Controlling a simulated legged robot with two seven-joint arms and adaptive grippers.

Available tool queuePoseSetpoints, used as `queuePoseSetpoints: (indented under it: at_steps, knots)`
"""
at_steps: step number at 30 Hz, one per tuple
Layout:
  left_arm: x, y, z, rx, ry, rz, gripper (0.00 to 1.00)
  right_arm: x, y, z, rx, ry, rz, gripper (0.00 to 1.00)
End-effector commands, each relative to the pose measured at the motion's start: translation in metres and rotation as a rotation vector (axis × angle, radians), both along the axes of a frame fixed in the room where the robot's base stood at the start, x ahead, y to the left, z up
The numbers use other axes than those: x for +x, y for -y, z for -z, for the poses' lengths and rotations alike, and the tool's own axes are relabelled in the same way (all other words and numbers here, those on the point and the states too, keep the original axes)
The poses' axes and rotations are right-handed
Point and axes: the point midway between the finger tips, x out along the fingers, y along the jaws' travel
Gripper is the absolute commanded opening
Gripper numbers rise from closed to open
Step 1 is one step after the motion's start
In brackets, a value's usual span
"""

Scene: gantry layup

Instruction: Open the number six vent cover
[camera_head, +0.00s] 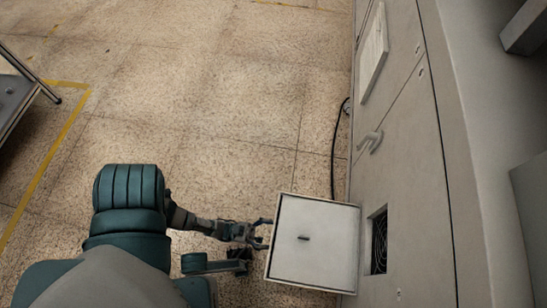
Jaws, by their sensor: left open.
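The vent cover (318,242) is a pale square panel with a thin rim and a small dark slot or handle in its middle. It stands out from the side of the grey cabinet (415,150), swung away from a rectangular opening (378,242) that shows a dark fan grille. No number is readable on it. My left gripper (265,234) is open at the cover's left edge; I cannot tell whether it touches. My right gripper is not in view.
A cabinet handle (371,141) sticks out above the opening. A black cable (335,150) runs down beside the cabinet to the floor. A metal cart (18,95) stands at the left by yellow floor lines. The tiled floor (210,100) between is clear.

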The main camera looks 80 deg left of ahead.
Motion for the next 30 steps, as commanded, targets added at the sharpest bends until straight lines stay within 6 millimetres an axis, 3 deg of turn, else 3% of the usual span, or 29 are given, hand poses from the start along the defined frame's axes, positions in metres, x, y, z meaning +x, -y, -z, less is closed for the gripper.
queuePoseSetpoints:
  at_steps: [10,30]
  knots:
    - [-0.029,-0.011,0.025,-0.001,0.001,-0.002,0.75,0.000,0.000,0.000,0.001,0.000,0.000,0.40]
    - [-0.030,-0.012,0.026,-0.001,0.002,-0.001,0.75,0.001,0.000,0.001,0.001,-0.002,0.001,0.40]
